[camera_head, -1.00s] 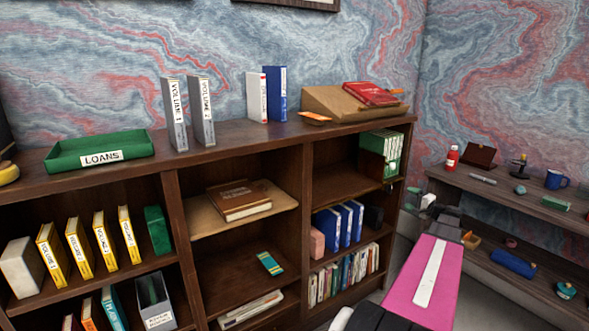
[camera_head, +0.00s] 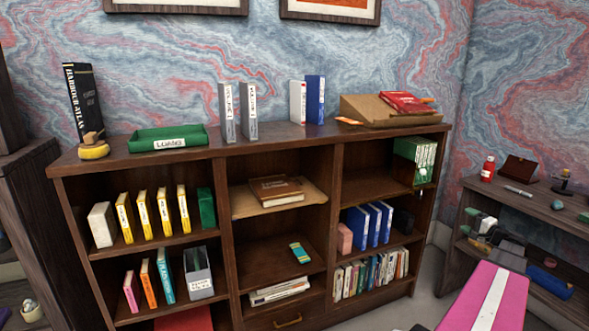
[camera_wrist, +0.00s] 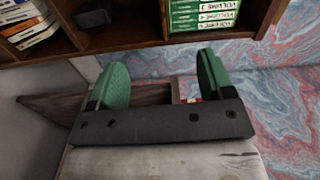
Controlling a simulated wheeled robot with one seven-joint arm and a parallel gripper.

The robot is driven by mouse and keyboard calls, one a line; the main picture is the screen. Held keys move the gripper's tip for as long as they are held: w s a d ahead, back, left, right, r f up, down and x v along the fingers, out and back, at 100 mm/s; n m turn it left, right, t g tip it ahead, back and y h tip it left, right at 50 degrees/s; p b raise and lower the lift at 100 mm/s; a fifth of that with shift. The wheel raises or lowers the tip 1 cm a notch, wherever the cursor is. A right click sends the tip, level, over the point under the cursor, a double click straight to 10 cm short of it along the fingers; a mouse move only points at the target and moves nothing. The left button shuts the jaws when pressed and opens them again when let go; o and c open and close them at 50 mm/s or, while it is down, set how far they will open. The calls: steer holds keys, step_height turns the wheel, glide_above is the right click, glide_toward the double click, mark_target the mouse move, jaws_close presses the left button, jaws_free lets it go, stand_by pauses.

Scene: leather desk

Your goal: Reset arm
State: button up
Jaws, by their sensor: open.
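My gripper shows in the wrist view (camera_wrist: 160,85) with its two green finger pads wide apart and nothing between them. In the head view my gripper (camera_head: 480,231) is at the right, in front of the side shelf and right of the bookcase (camera_head: 335,150). My pink arm link with a white stripe lies below it. The fingertips are small in the head view. In the wrist view, green volumes (camera_wrist: 203,14) stand in a bookcase compartment beyond the fingers; they also show in the head view (camera_head: 415,162) at the upper right compartment.
A side shelf (camera_head: 455,195) with a red bottle (camera_head: 488,168) and small items is close to my gripper. The bookcase top holds a green tray (camera_head: 168,139), upright volumes and a slanted stand (camera_head: 365,112) with a red book. Floor shows between bookcase and side shelf.

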steer(key=s+a+f+n+g+y, duration=0.1)
steer(key=a+f+n+g, duration=0.35)
steer(key=a, duration=1.05)
steer(key=a+f+n+g, duration=0.2)
steer(key=a+f+g, duration=0.45)
steer(key=a, duration=0.85)
steer(key=s+a+f+n+g+h, duration=0.2)
steer(key=s+a+f+n+h, duration=0.1)
steer(key=s+a, duration=0.4)
steer(key=s+a+f+n+g+h, duration=0.3)
steer(key=s+a, duration=0.4)
steer(key=a, duration=0.4)
steer(key=shift+a+f+g+h, duration=0.3)
steer(key=shift+h, duration=0.6)
steer(key=shift+s+n, duration=0.1)
steer(key=shift+n, duration=0.15)
